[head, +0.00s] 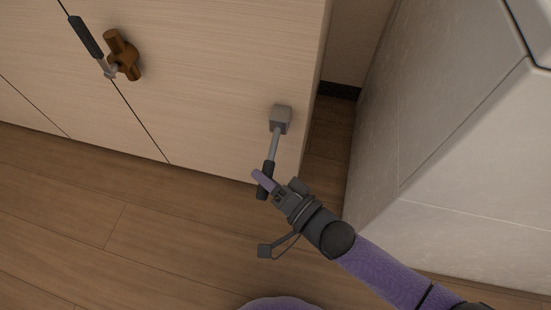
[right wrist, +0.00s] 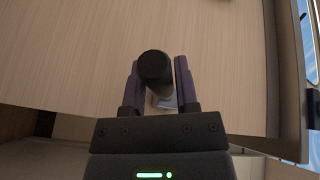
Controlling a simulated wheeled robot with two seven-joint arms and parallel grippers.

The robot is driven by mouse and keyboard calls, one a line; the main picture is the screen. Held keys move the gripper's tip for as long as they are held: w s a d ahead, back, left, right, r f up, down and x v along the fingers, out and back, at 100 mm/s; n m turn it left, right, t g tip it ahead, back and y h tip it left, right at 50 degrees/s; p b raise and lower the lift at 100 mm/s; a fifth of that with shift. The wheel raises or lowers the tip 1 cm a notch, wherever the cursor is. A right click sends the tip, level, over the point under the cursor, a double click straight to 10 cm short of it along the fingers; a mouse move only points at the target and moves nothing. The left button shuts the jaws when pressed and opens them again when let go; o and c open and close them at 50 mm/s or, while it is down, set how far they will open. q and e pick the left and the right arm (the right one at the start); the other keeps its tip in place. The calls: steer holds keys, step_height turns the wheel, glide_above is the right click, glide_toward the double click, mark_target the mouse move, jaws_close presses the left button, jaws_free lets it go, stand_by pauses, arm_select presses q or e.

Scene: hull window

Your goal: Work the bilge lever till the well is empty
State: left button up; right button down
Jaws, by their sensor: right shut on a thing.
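A lever with a grey rod and a black grip (head: 267,168) comes out of a grey block (head: 281,114) on the pale wood front, near its right edge. The rod points down and slightly left. My right gripper (head: 264,184) is shut on the black grip near its lower end. In the right wrist view the round black grip (right wrist: 155,68) sits between the two purple fingers. A second black-handled lever (head: 86,37) stands on a brown fitting (head: 122,55) at the upper left, tilted up and left. No well shows. My left gripper is not in view.
The pale wood front (head: 215,60) has dark seams. A large light grey block (head: 440,130) stands close on the right, with a narrow gap between. The wood floor (head: 80,215) is clear at the lower left.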

steer(key=shift+c, duration=1.8)
jaws_free()
steer(key=shift+w+r, duration=0.1)
steer(key=p+v, duration=0.2)
steer(key=v, duration=0.5)
